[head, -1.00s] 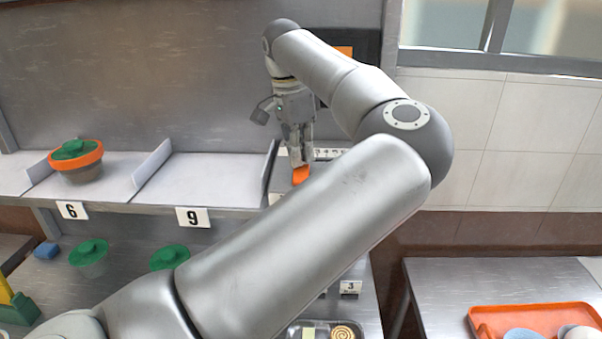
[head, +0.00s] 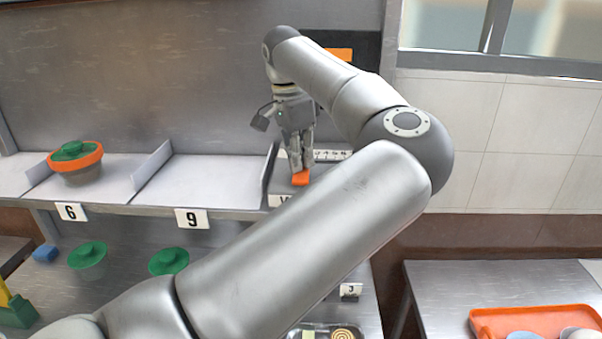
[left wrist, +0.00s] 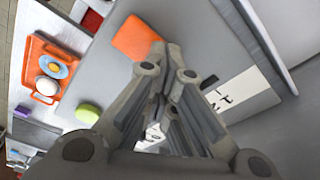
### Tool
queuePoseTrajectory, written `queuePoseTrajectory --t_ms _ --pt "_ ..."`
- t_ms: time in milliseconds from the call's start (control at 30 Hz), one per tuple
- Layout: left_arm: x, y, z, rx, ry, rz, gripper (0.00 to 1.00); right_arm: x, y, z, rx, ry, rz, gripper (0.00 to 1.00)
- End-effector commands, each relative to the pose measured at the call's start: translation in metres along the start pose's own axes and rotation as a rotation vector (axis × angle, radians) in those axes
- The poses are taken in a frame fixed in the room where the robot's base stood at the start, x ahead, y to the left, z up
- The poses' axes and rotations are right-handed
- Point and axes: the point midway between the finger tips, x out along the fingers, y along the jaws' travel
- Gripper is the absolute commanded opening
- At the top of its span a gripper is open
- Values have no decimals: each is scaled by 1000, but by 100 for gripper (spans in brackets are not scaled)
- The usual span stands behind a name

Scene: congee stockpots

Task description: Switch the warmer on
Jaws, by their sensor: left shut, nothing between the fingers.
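The warmer (head: 278,186) is a grey unit on the shelf, mostly hidden behind my left arm. An orange switch-like piece (head: 300,179) sits on its top and also shows in the left wrist view (left wrist: 136,36). My left gripper (head: 300,166) points down at this piece, its fingers shut and empty. The fingertips appear at or just over the orange piece; I cannot tell whether they press on it. In the left wrist view the closed fingertips (left wrist: 168,50) overlap its near edge. My right gripper does not show.
A bowl with an orange rim and green lid (head: 76,163) stands on the shelf at left. Green-lidded pots (head: 88,254) are on the counter below. An orange tray (head: 535,320) lies on the right table. Shelf bay 9 (head: 205,182) is empty.

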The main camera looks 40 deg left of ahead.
Motion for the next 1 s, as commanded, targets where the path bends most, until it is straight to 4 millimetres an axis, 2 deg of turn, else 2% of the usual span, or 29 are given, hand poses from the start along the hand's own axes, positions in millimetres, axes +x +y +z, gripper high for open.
queuePoseTrajectory --t_ms 800,1000 --pt "-65 0 -10 -1 -1 0 0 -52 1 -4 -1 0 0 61" --pt "-67 0 -10 -1 -1 1 0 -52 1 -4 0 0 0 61"
